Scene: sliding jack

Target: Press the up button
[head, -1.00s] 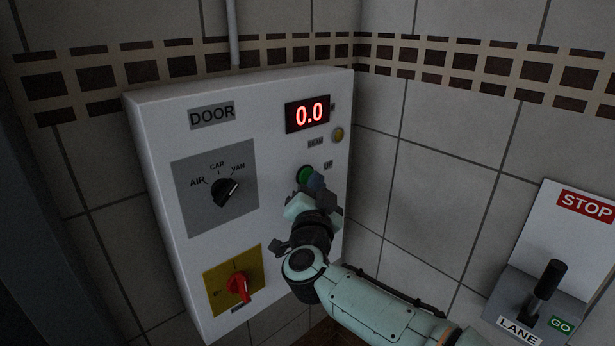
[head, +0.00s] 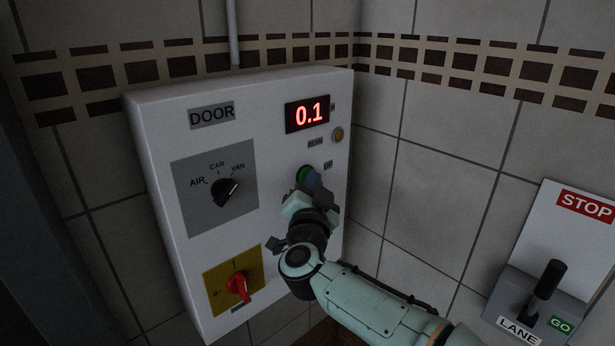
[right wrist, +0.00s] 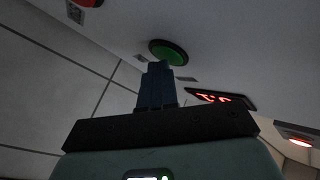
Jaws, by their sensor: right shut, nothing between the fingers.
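The green up button (head: 304,174) is on the right side of the white door panel, beside its UP label (head: 328,165). It also shows in the right wrist view (right wrist: 174,48) just beyond my fingertips. My right gripper (head: 314,182) is shut and empty, its blue fingers pointing at the button. In both views the fingertips overlap the button's edge and appear to be at its face; the exact contact is hidden. My left gripper is not in view.
The panel also carries a black AIR/CAR/VAN selector (head: 226,192), a red rotary switch (head: 239,287) on a yellow plate and a small amber lamp (head: 338,134). A black lever (head: 546,280) stands at right under a STOP sign (head: 585,206). Tiled walls meet in a corner behind.

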